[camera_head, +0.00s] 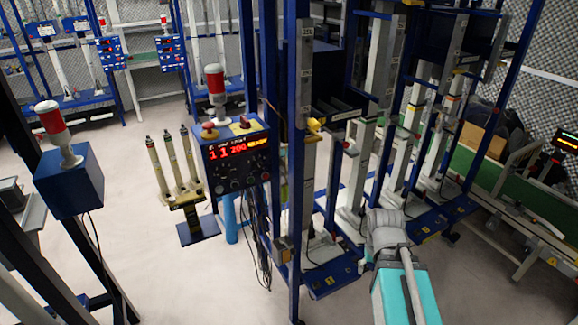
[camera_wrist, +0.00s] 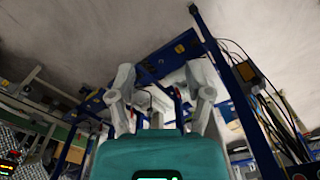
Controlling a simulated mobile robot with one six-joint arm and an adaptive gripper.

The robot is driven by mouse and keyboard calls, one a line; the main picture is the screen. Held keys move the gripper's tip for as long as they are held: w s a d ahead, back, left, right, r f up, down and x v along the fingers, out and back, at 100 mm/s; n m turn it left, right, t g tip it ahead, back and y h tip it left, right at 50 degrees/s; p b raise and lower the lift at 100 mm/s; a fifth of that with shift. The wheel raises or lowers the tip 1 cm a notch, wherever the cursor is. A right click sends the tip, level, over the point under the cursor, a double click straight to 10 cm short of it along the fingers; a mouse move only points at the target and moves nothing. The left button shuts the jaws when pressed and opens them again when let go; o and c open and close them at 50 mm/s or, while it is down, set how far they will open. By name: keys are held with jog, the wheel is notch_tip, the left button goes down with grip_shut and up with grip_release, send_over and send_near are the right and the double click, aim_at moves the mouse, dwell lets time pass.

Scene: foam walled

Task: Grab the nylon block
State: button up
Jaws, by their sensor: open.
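I cannot make out a nylon block in either view. My gripper (camera_wrist: 161,92) shows in the wrist view with its two grey fingers spread apart above the teal body. No held object shows between the fingers; only distant blue and grey frame parts are seen through the gap. In the head view, part of my teal and grey arm (camera_head: 402,292) is at the lower right, in front of the rack bases.
Tall blue racks (camera_head: 300,150) with grey columns fill the middle and right. A control box (camera_head: 236,155) with a red-topped lamp stands left of them. A blue box (camera_head: 69,180) with another lamp is at left. A green conveyor (camera_head: 485,180) is at right. Pale floor is clear at lower left-centre.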

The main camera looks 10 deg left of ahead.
jog(key=w+a+r+n+t+y, duration=0.2)
jog(key=w+a, duration=0.5)
jog(key=w, duration=0.5)
jog(key=w+a+r+n+t+y+b, duration=0.1)
jog(key=w+a+r+n+t+y, duration=0.2)
jog(key=w+a, duration=0.5)
jog(key=w+a+r+n+t+y+b, duration=0.1)
jog(key=w+a, duration=0.7)
jog(key=w, duration=0.8)
notch_tip(320, 180, up, 3)
jog(key=n+t+y, duration=0.1)
jog(key=t+y, duration=0.1)
jog(key=t, duration=0.2)
jog(key=shift+w+a+n+t+y, duration=0.2)
jog(key=shift+w+n+t+y, duration=0.1)
jog(key=shift+w+n, duration=0.1)
jog(key=shift+b+x, duration=0.65)
jog(key=shift+x, duration=0.5)
jog(key=shift+a, duration=0.1)
jog(key=shift+b+x, duration=1.05)
jog(key=shift+x, duration=1.5)
jog(key=shift+s+f, duration=0.1)
